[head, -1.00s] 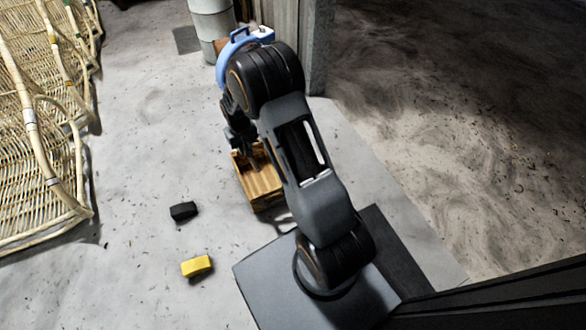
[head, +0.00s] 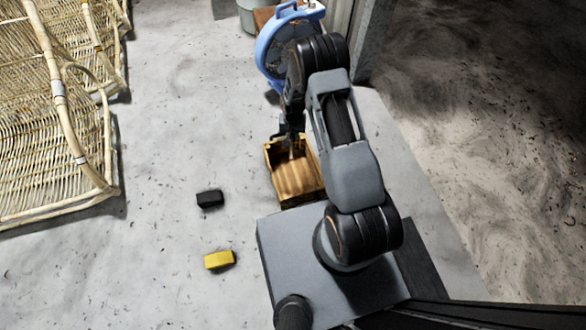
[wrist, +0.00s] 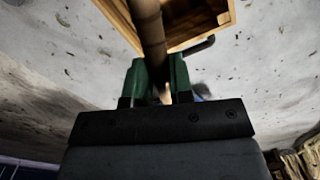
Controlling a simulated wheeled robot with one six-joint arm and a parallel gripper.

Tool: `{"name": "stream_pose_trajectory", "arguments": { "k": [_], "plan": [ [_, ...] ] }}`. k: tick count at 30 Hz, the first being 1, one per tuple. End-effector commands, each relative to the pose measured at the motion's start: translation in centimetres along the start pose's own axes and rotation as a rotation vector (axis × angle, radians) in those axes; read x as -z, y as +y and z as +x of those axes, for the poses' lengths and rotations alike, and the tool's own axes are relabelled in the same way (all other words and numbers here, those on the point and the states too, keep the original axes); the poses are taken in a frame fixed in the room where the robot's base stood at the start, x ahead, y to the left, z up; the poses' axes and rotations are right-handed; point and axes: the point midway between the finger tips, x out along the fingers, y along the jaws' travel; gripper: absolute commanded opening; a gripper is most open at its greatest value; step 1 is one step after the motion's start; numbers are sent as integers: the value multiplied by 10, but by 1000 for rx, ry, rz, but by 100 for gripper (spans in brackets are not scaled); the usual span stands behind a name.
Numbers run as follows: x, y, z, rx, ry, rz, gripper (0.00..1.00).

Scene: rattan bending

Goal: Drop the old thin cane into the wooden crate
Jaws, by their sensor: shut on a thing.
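My gripper (wrist: 158,82) shows in the wrist view with green fingers shut on the old thin cane (wrist: 150,25), a brown round stick that runs up past the fingers toward the wooden crate (wrist: 192,40). In the head view the open-topped wooden crate (head: 297,182) stands on the floor beside my base. My gripper (head: 287,133) is over the crate's far side there, partly hidden by my arm. The cane is hard to make out in the head view. Its far end is cut off in the wrist view.
A black block (head: 209,199) and a yellow block (head: 219,260) lie on the floor left of my base. Rattan chairs (head: 45,120) stand at the left. A round blue object (head: 268,48) stands behind the crate. Floor between chairs and crate is mostly clear.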

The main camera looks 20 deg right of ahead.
Motion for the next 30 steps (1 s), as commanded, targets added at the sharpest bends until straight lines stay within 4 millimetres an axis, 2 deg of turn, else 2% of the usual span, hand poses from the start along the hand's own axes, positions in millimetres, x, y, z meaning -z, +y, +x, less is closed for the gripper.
{"name": "stream_pose_trajectory", "arguments": {
  "k": [1,3,9,30],
  "plan": [
    [-7,1,19,-3,-5,38,0],
    [-13,2,41,-4,-3,93,0],
    [-24,8,81,1,-2,196,0],
    [-26,9,145,4,-4,214,0]
  ]
}}
